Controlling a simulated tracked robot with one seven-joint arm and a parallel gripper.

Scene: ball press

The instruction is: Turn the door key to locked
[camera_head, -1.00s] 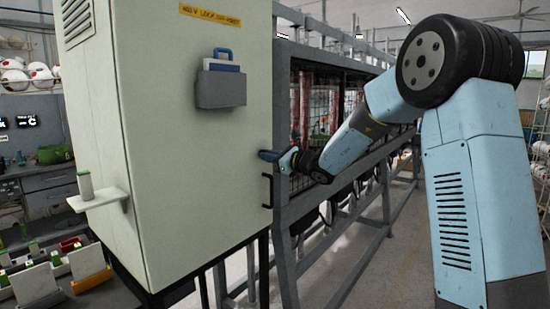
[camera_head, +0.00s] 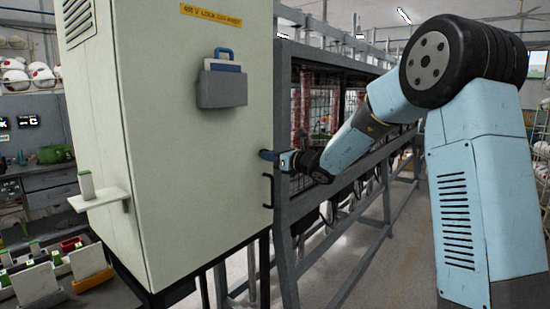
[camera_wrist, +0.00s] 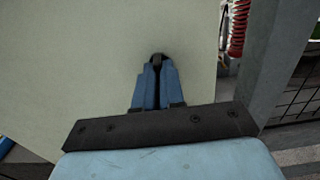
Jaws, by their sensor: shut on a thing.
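A pale cabinet door (camera_head: 170,170) fills the left middle of the head view and shows as a plain surface in the wrist view (camera_wrist: 90,50). My gripper (camera_head: 266,155) reaches its right edge, above a black handle (camera_head: 267,190). In the wrist view my gripper's blue fingers (camera_wrist: 157,72) are closed together on a small dark piece, the door key (camera_wrist: 157,57), against the door. Most of the key is hidden between the fingertips, so its angle cannot be told.
A grey pocket (camera_head: 222,88) with a blue-handled item hangs on the door. Right of the cabinet runs a grey metal frame with mesh (camera_head: 335,190). A small shelf (camera_head: 98,200) juts from the cabinet's left side. A red coiled cord (camera_wrist: 238,30) hangs beside the door.

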